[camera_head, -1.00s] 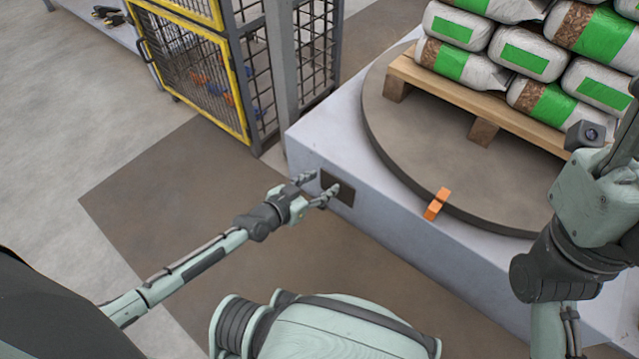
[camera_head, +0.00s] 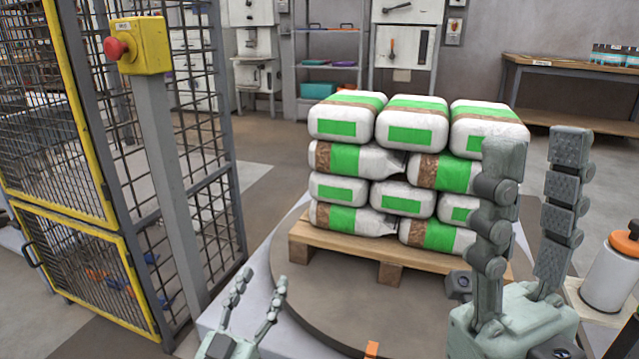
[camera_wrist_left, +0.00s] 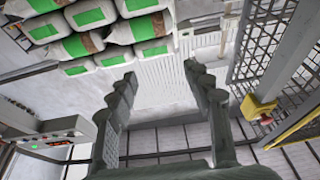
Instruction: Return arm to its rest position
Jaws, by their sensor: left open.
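My left gripper (camera_head: 254,302) is low in the head view, in front of the white turntable base. Its two fingers are apart with nothing between them. The wrist view shows the same open fingers (camera_wrist_left: 162,105) with empty space between them. My right gripper (camera_head: 527,215) is raised large in the right foreground, fingers pointing up and spread apart. It holds nothing that I can see and covers part of the bag stack.
Bags (camera_head: 418,130) are stacked on a wooden pallet (camera_head: 390,272) on the round turntable (camera_head: 320,325). A yellow box with a red button (camera_head: 140,47) stands on a post by the mesh cage (camera_head: 60,120). A bottle (camera_head: 610,270) is at the right edge.

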